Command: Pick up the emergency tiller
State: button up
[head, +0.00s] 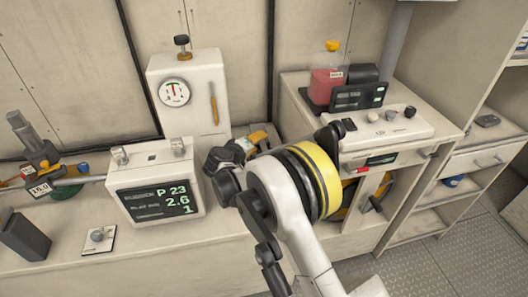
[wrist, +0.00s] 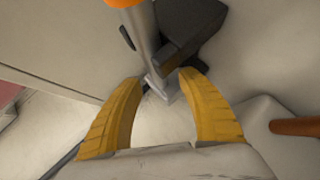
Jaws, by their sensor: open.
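In the wrist view a pale metal shaft (wrist: 143,36) with an orange end and a dark grey block (wrist: 190,28) lies just beyond my fingertips. It looks like the emergency tiller, but I cannot be sure. My gripper (wrist: 162,79) is open, with its two yellow fingers on either side of the shaft's lower end. I see nothing held, and contact cannot be told. In the head view my gripper (head: 258,138) is over the back of the counter, right of the white gauge box. My own arm hides most of what is in front of it there.
The white gauge box (head: 190,115) and a display unit (head: 158,190) stand left of my gripper. A red jug (head: 326,82) and a control panel (head: 385,124) are on the right. Tools and a long grey tube (head: 92,179) lie at far left. The front counter is mostly clear.

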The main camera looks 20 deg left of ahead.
jog(key=b+x, duration=0.1)
jog(key=x, duration=0.2)
jog(key=shift+w+f, duration=0.15)
jog(key=shift+w, duration=0.1)
grip_shut()
jog(key=shift+s+d+r, duration=0.1)
jog(key=shift+r, duration=0.15)
